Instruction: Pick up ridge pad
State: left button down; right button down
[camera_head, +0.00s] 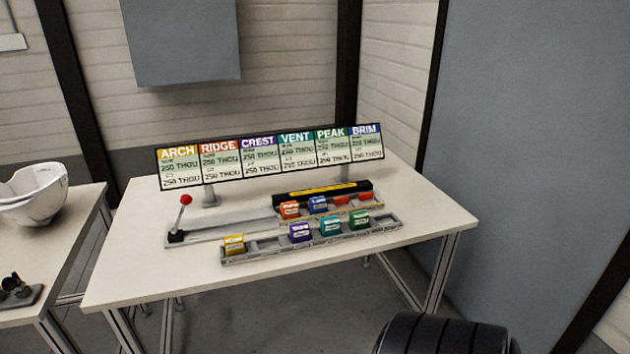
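An orange pad (290,209) sits at the left end of the back row on the table's fixture. Its colour matches the orange-red RIDGE panel (219,161) of the sign behind it; the print on the pad is too small to read. A blue pad (319,204) is beside it on the right. In the front tray (268,256) are a yellow pad (234,244), a purple pad (301,232), a teal pad (331,226) and a green pad (359,220). There is an empty slot between yellow and purple. Neither of my grippers is in view.
A lever with a red knob (186,200) stands at the fixture's left end. A black bar with a yellow stripe (322,191) lies behind the back row. A white helmet shell (35,198) rests on another table at left. The white table's (165,278) front edge is clear.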

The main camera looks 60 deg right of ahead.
aim_at(290, 210)
jog(key=z, duration=1.75)
jog(key=i+j, duration=0.1)
jog(key=j, duration=0.3)
jog(key=i+j, duration=0.15)
jog(key=j, duration=0.3)
jog(key=i+j, duration=0.1)
jog(key=j, duration=0.3)
jog(key=z, duration=0.05)
